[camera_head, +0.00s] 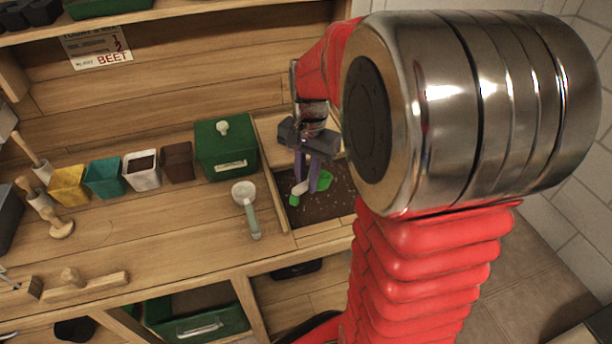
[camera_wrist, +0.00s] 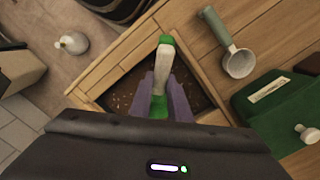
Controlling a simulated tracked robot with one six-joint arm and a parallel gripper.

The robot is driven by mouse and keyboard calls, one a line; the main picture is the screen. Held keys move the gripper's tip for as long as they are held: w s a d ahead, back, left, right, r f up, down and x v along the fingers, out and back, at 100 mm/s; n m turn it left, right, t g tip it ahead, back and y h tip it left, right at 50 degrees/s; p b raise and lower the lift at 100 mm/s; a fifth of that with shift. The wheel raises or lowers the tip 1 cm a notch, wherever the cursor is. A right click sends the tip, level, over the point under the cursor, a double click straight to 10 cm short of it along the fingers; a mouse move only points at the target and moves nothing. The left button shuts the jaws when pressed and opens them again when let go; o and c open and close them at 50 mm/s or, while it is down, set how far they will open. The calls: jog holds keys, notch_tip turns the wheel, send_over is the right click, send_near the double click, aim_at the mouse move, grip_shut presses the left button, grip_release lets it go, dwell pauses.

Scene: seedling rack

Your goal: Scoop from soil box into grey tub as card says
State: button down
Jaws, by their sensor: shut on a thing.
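My gripper (camera_head: 309,178) points down into the soil box (camera_head: 283,208) and is shut on a green-and-white hand tool (camera_head: 301,187). In the wrist view my gripper (camera_wrist: 166,98) holds this tool (camera_wrist: 163,68) by its pale middle, with green at both ends. Dark soil with pale specks lies below it; I cannot tell whether the tool touches the soil. A white scoop (camera_head: 244,193) with a grey-green handle lies on the bench left of the box. The card (camera_head: 97,47) on the back wall shows "BEET"; its other text is partly unreadable. A dark grey container (camera_head: 8,218), possibly the grey tub, is cut by the left edge.
A green lidded box (camera_head: 226,150) stands left of the soil box. Brown (camera_head: 177,162), white (camera_head: 142,171), teal (camera_head: 105,179) and yellow (camera_head: 69,185) pots line the bench. Wooden tools (camera_head: 90,284) lie at front left. The bench's middle front is clear.

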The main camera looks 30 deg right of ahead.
jog(key=shift+s+d, duration=0.1)
jog(key=shift+d, duration=0.1)
jog(key=shift+d+f, duration=0.15)
jog(key=shift+f, duration=0.2)
jog(key=shift+w+d+f+h, duration=0.3)
jog(key=shift+w+d+f, duration=0.6)
jog(key=shift+f, duration=1.65)
jog(key=shift+w+d+f+h, duration=0.35)
jog(key=shift+d+f, duration=1)
jog(key=shift+f, duration=1.2)
jog(key=shift+s+a+r+t+h, duration=0.35)
jog(key=shift+a+r+h, duration=0.25)
jog(key=shift+r, duration=0.85)
jog(key=shift+s+a+r+t+h, duration=0.3)
jog(key=shift+a+r+t+h, duration=0.25)
jog(key=shift+r, duration=0.85)
jog(key=shift+s+a+r+t+h, duration=0.3)
jog(key=shift+a+r+h, duration=0.3)
jog(key=shift+r, duration=0.85)
